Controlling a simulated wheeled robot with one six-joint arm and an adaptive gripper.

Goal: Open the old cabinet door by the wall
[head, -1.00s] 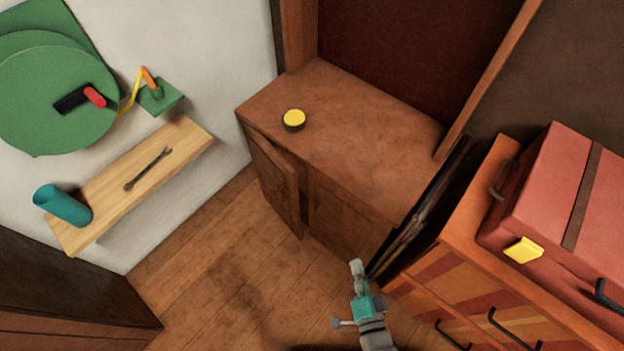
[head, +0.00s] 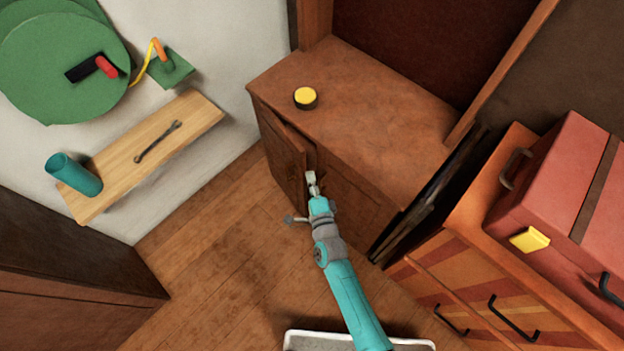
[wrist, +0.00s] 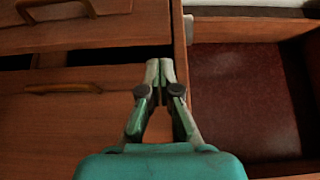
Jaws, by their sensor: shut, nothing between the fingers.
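The old brown wooden cabinet (head: 365,95) stands against the wall in the head view. Its left door (head: 283,152) is slightly ajar, with a narrow dark gap at its free edge. My gripper (head: 311,178) is at that free edge, in front of the cabinet; I cannot tell if it touches the door. In the wrist view my gripper (wrist: 160,66) has its fingertips together with nothing between them. Behind them are brown wooden fronts with handles (wrist: 62,88) on the left and an open compartment with a reddish floor (wrist: 240,100) on the right.
A yellow-topped round tin (head: 305,97) sits on the cabinet top. Dark flat panels (head: 425,200) lean at its right end, beside a striped drawer unit (head: 470,275) bearing a red case (head: 565,190). A wooden wall shelf (head: 150,150) is at left. The floor left of my arm is clear.

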